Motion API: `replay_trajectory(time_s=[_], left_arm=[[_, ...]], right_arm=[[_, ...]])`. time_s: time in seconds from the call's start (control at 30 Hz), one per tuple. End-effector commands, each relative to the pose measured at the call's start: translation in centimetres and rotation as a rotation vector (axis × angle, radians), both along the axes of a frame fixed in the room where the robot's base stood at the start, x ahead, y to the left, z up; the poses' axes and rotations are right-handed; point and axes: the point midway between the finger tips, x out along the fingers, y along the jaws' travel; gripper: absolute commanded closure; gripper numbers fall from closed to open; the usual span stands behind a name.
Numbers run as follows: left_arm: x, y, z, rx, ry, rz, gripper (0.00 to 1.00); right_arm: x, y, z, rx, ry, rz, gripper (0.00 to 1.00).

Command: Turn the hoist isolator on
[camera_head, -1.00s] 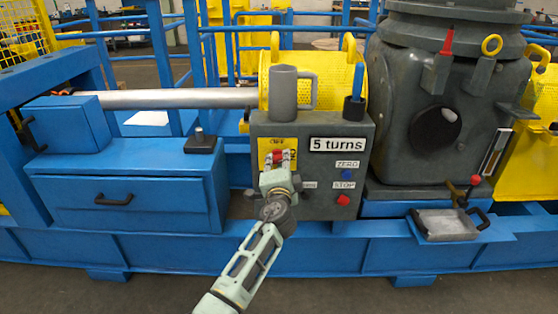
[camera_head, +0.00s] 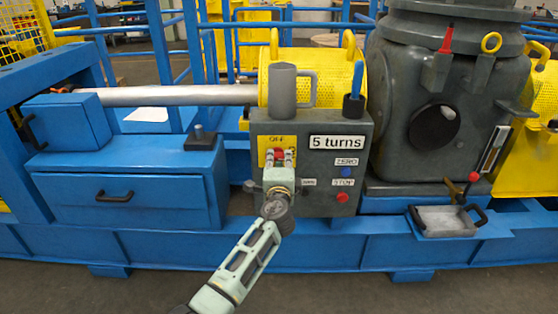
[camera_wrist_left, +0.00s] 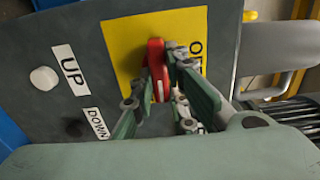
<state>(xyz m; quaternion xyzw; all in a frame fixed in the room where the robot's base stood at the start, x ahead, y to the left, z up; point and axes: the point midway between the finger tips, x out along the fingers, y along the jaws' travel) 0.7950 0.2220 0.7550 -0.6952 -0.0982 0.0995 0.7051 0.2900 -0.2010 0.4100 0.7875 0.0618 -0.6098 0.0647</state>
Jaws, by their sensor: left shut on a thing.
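The hoist isolator is a red handle on a yellow plate (camera_head: 264,148) at the upper left of a grey control box. The plate's OFF label shows at its top in the head view. My left gripper (camera_head: 279,156) reaches up from below, its fingers at the handle. In the left wrist view, the red handle (camera_wrist_left: 156,69) stands between the two green-padded fingers, which are shut on it. Part of a label beside it is hidden by a finger. My right gripper is not in view.
The box (camera_head: 320,201) also carries a "5 turns" sign (camera_head: 336,142), a blue ZERO button (camera_head: 346,172) and a red STOP button (camera_head: 342,197). In the left wrist view, a white button (camera_wrist_left: 44,78) sits near UP and DOWN labels. A grey mug (camera_head: 283,92) stands on top.

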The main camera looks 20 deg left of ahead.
Motion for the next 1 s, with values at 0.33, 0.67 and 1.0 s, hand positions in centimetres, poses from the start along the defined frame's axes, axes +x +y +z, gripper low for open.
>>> replay_trajectory(time_s=[0.33, 0.67, 1.0], left_arm=[[0.0, -0.1, -0.1, 0.002, 0.002, -0.002, 0.67], [-0.2, -0.1, 0.0, 0.001, 0.000, -0.001, 0.67], [-4.4, -1.4, -0.2, -0.001, 0.001, -0.003, 0.67]], right_arm=[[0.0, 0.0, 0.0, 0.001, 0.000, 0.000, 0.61], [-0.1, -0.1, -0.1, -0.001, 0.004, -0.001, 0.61], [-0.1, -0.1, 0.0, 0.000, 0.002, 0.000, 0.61]])
